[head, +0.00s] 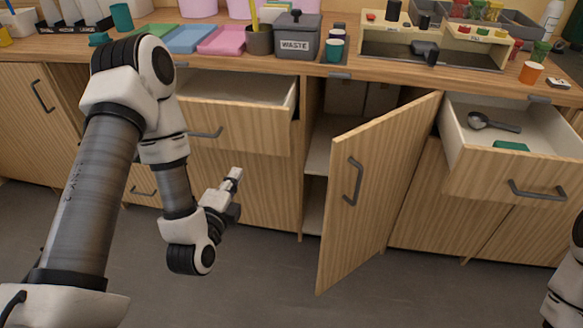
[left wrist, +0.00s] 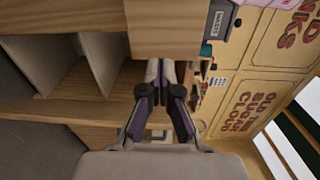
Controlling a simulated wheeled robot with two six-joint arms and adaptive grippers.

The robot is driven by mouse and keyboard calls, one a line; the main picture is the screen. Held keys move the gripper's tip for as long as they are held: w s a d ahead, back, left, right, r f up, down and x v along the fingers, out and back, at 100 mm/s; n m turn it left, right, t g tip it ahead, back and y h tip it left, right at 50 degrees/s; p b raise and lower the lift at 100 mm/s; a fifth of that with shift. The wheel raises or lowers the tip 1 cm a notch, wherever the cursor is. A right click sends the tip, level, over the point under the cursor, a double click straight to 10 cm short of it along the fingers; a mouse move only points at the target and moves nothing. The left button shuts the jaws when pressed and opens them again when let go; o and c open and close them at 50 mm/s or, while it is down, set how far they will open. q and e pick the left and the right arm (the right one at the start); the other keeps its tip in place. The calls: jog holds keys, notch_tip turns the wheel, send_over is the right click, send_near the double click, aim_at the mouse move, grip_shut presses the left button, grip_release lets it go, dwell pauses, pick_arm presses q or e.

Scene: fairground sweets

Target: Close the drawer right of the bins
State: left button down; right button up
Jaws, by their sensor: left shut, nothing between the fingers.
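Two drawers under the wooden counter stand open. The left drawer (head: 240,122) is pulled out and looks empty in the part I see. The right drawer (head: 515,172) is pulled out further and has a dark handle (head: 538,192). It holds a metal scoop (head: 478,121) and a green item (head: 511,146). My left gripper (head: 237,174) is shut and empty, in front of the cabinet below the left drawer. In the left wrist view its closed fingers (left wrist: 158,72) point toward the cabinet front, shown sideways. My right gripper is out of view; only part of that arm shows.
A cabinet door (head: 378,190) between the drawers stands open toward me, with shelves behind it. On the counter are a grey waste bin (head: 297,36), coloured trays (head: 188,39), a wooden organizer (head: 430,45) and an orange cup (head: 531,72). The grey floor in front is clear.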

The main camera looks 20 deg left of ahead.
pick_arm(q)
jog(key=a+n+b, duration=0.1)
jog(key=a, duration=0.1)
send_near(251, 133)
jog(key=shift+t, duration=0.3)
jog(key=x, duration=0.7)
jog(key=shift+w+f, duration=0.1)
jog(key=shift+f, duration=0.1)
